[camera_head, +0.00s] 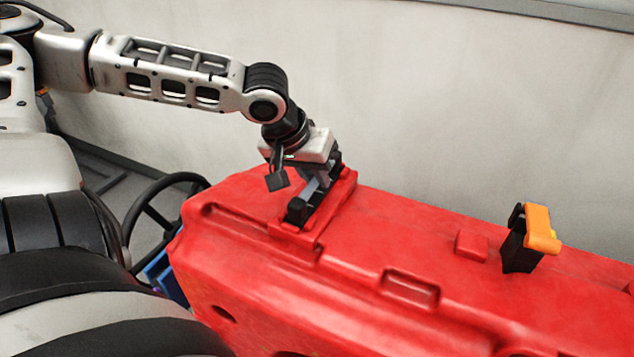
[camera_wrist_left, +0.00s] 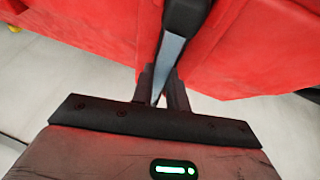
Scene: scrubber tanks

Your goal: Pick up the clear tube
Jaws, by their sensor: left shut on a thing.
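A slim grey-blue piece with a black end, which I take for the clear tube (camera_head: 309,197), lies in a recess on top of the red tank (camera_head: 420,255). It also shows in the left wrist view (camera_wrist_left: 171,50), running away from the fingers to its black end. My left gripper (camera_head: 322,178) points down at the far part of the piece and is shut on it; the fingers (camera_wrist_left: 163,88) show close together on either side of it. The gripped part is mostly hidden by the fingers. My right gripper is not in view.
A black and orange latch-like part (camera_head: 530,238) stands on the tank to the right. A black steering wheel (camera_head: 150,215) is left of the tank. A pale wall (camera_head: 450,100) rises behind. The space above the tank looks free.

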